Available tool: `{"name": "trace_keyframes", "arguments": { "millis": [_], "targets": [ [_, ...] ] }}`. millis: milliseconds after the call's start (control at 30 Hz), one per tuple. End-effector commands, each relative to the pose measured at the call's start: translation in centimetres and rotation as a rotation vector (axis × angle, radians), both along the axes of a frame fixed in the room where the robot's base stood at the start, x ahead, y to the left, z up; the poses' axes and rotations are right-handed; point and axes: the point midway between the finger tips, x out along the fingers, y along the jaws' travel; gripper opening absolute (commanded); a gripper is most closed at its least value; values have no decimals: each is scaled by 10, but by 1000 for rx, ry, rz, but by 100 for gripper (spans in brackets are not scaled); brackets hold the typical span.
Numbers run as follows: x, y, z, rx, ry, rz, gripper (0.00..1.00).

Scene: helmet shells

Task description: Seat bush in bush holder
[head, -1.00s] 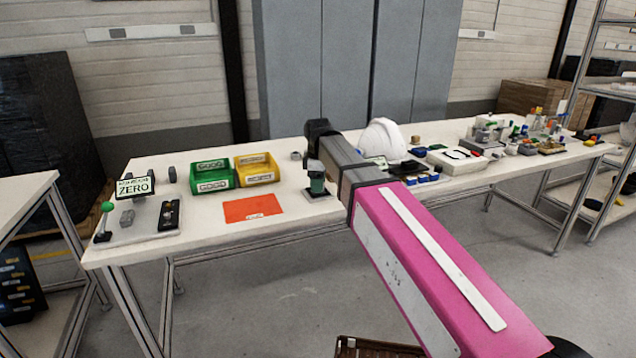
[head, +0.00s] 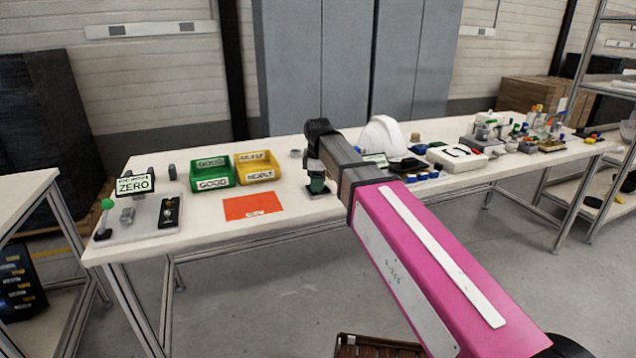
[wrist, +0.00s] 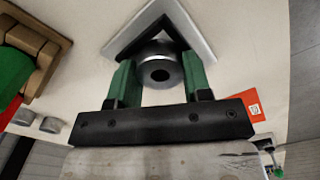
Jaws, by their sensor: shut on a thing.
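In the head view my gripper (head: 317,182) points down at the holder plate on the table, and the bush is hidden.
An orange-red sheet (head: 253,206) lies left of my gripper. A green bin (head: 212,174) and a yellow bin (head: 257,168) stand behind it. A white helmet shell (head: 383,137) stands behind my arm. Loose grey cylinders (wrist: 50,125) show in the wrist view.

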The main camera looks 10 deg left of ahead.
Motion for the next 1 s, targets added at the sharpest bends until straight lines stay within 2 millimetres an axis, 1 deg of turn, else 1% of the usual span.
{"name": "trace_keyframes", "arguments": {
  "millis": [233,267,300,333,600,733,867,1000],
  "targets": [
    [0,0,0,0,0,0,28],
    [0,0,0,0,0,0,55],
    [0,0,0,0,0,0,68],
    [0,0,0,0,0,0,75],
    [0,0,0,0,0,0,75],
    [0,0,6,0,0,0,75],
    [1,0,21,1,-1,0,75],
    [1,1,44,1,-2,0,75]
  ]
}}
